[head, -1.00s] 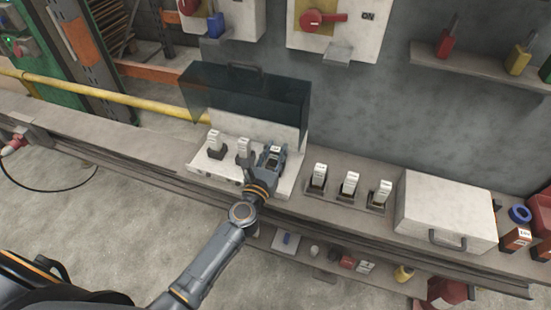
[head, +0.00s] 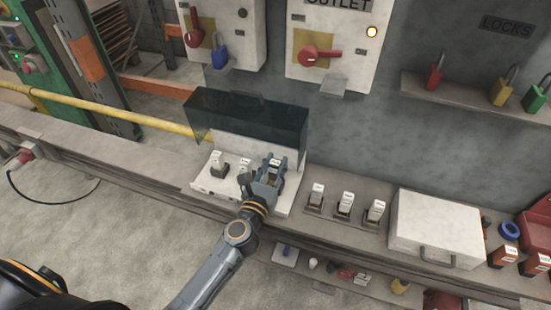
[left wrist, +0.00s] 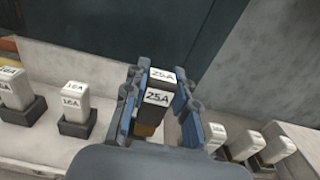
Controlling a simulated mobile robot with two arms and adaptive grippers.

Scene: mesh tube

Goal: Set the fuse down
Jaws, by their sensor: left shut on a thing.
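My left gripper (head: 272,172) is shut on a fuse marked 25A (left wrist: 158,88), which stands between its blue-padded fingers in the left wrist view (left wrist: 160,98). In the head view the gripper is at the right end of the open fuse box (head: 206,186). Two white fuses sit in black holders in the box, left of the gripper: one at the left (head: 218,160) and one in the middle (head: 244,167). In the left wrist view the nearer one (left wrist: 75,97) reads 16A. The lower end of the held fuse is hidden, so I cannot tell whether it touches a holder.
A dark transparent lid (head: 248,118) stands raised over the fuse box. Right of it, a rack holds three white fuses (head: 345,203). A closed white case (head: 435,225) stands further right. Padlocks (head: 500,92) are on a wall shelf. The ledge edge runs along the front.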

